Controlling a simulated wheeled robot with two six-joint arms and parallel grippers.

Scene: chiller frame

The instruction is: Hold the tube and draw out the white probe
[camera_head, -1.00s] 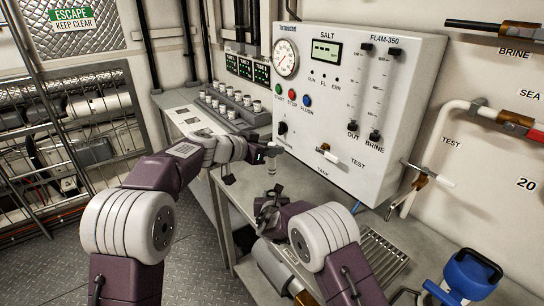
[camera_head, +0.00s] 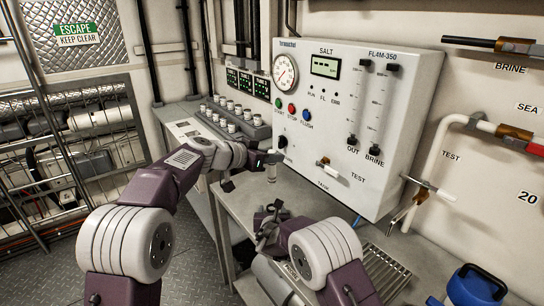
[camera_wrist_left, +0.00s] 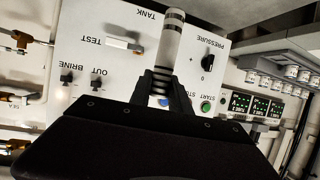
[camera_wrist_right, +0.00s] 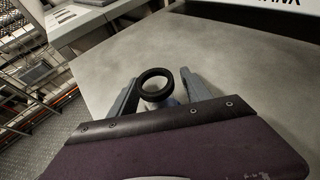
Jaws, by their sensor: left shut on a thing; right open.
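My left gripper (camera_head: 264,158) is shut on a pale tube (camera_wrist_left: 170,45), held above the metal bench. The tube has dark bands near its far end in the left wrist view. My right gripper (camera_head: 268,212) is open, below the left one in the head view. A black ring (camera_wrist_right: 156,80) shows between its fingers in the right wrist view. A pale bluish part lies partly hidden behind the gripper's edge. I cannot tell if these belong to the tube. I cannot make out the white probe as a separate part.
The white control panel (camera_head: 405,110) with gauge, display and valves stands close behind the grippers. A rack of small white cups (camera_head: 234,120) is at the back left. The bench top (camera_wrist_right: 225,60) is bare near the right gripper.

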